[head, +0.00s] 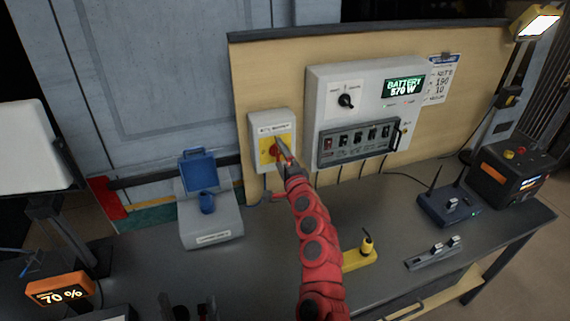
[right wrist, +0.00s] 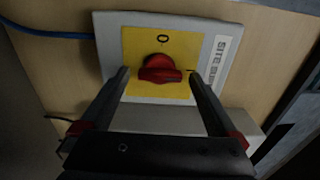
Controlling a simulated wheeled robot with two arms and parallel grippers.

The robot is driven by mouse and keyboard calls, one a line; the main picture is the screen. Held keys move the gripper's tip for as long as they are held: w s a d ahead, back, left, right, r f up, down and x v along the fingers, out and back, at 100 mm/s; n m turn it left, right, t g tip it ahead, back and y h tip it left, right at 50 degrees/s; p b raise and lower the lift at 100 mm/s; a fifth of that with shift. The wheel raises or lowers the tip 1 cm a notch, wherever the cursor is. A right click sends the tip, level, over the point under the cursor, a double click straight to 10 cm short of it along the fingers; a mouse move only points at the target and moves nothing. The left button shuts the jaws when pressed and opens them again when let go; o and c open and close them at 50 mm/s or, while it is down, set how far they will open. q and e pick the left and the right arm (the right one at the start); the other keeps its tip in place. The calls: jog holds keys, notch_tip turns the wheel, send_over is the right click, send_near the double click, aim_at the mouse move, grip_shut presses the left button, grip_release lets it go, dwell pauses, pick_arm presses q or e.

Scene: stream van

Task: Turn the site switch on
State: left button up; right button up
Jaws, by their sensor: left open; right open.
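The site switch is a grey box with a yellow plate (head: 266,151) on the wooden board, labelled at its top. Its red rotary knob (right wrist: 160,69) shows in the right wrist view, its bar lying across the picture, roughly in line with a small dark mark to its right. An "O" (right wrist: 163,38) is printed above the knob in that view. My right gripper (head: 287,155) is open in front of the switch, its fingers (right wrist: 160,92) on either side of the knob; contact cannot be told. My left gripper (head: 188,306) is open low at the picture's bottom, away from the switch.
A blue-lidded device (head: 210,222) stands on the bench to the left. A yellow tool (head: 358,256), a router (head: 447,208) and a black power box (head: 508,172) are on the right.

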jog(key=shift+s, duration=0.5)
jog(key=b+v, duration=0.3)
jog(key=v, duration=1.3)
jog(key=shift+s+d+b, duration=0.2)
jog(key=shift+b, duration=0.15)
